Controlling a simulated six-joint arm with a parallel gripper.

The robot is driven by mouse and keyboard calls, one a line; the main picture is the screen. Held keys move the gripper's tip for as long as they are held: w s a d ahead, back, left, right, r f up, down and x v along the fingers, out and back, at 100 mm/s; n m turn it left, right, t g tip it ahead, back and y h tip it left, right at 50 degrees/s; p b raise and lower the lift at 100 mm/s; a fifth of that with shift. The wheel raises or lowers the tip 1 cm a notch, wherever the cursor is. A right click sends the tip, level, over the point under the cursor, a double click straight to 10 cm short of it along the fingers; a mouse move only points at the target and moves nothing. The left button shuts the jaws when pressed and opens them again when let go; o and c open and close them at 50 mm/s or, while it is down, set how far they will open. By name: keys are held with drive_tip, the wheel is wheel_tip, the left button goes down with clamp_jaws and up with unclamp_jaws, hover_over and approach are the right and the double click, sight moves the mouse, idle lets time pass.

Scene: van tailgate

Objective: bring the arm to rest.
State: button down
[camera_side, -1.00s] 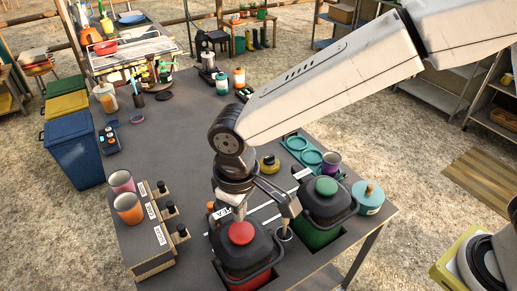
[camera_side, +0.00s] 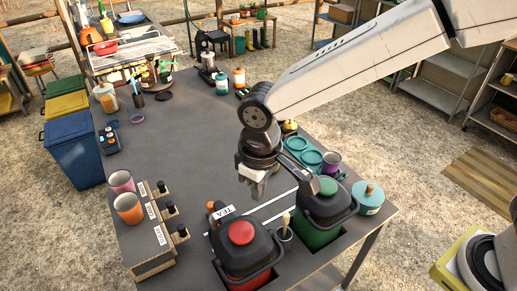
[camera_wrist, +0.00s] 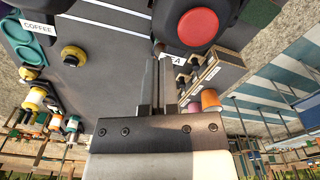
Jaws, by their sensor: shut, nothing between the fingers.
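My gripper (camera_side: 257,190) is shut and empty. It hangs above the dark table (camera_side: 190,150), behind the red-lidded container (camera_side: 241,240) and left of the green-lidded container (camera_side: 322,208). In the wrist view the fingers of my gripper (camera_wrist: 167,75) lie together. The red lid (camera_wrist: 198,27) shows just beyond them there, with its label partly hidden. Nothing touches the fingers in either view.
A label rack (camera_side: 155,235) with two cups stands at the front left. A small pot with a brush (camera_side: 285,228) stands between the two lidded containers. A teal jar (camera_side: 368,197) is at the right edge. The table's middle left is clear.

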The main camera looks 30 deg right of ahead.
drive_tip(key=d+m, duration=0.1)
drive_tip(key=d, duration=0.4)
drive_tip(key=d+f+m, duration=0.1)
drive_tip(key=d, duration=0.5)
drive_tip(key=d+m+t, duration=0.1)
drive_tip(key=d, duration=0.4)
drive_tip(key=shift+s+d+f, duration=0.25)
drive_tip(key=shift+s+f, duration=0.15)
drive_tip(key=s+d+f+m+t, duration=0.1)
drive_tip(key=s+d+f+m, duration=0.1)
drive_tip(key=s+d, duration=0.4)
drive_tip(key=d, duration=0.4)
